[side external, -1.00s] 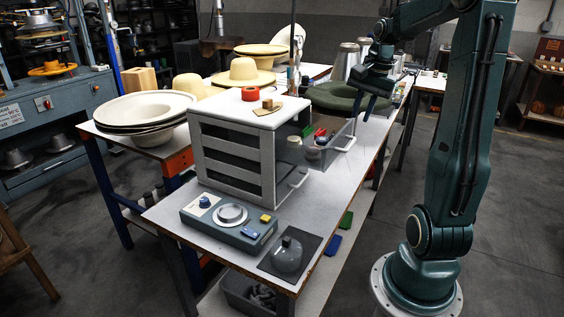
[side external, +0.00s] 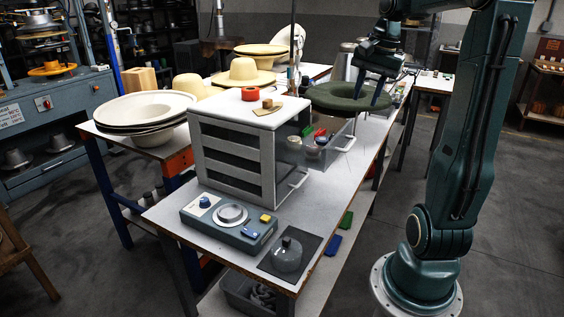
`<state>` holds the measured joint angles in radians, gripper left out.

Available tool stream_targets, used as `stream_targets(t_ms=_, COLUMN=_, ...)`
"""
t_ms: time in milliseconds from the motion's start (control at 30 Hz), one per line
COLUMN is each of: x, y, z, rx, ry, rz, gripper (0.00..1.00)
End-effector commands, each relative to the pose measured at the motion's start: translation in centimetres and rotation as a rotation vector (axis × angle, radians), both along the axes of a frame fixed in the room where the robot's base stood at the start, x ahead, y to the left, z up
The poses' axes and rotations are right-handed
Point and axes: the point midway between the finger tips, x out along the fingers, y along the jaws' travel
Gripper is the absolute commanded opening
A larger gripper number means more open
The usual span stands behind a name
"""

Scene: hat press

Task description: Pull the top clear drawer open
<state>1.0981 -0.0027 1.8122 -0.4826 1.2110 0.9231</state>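A white cabinet (side external: 238,113) with clear drawers stands on the grey bench. Its top clear drawer (side external: 341,153) is pulled well out to the right, with its white handle (side external: 346,144) at the outer end. Several small items, among them a red one and a green one, lie in it. The drawer below is in the cabinet, its white handle (side external: 298,181) showing. My gripper (side external: 368,92) is above and beyond the open drawer, over the dark green hat, apart from the handle. Its two fingers are spread and nothing shows between them.
A dark green wide-brimmed hat (side external: 325,97) lies behind the drawer. A control box (side external: 228,218) and a glass-domed item (side external: 287,254) stand in front.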

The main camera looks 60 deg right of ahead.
Motion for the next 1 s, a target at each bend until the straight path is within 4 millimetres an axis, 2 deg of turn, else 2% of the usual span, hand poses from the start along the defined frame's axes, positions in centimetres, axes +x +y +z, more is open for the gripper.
stream_targets(t_ms=233, x=0.0, y=0.4, z=0.2, rx=0.001, ry=0.001, rz=0.001, gripper=0.32)
stream_targets(t_ms=467, x=0.2, y=0.4, z=-0.8, rx=0.004, ry=0.0, rz=0.001, gripper=0.32)
stream_targets(t_ms=667, x=0.5, y=0.4, z=-2.9, rx=0.004, ry=0.003, rz=0.001, gripper=0.32)
stream_targets(t_ms=1000, x=1.4, y=0.5, z=-8.0, rx=0.004, ry=0.004, rz=0.004, gripper=0.32)
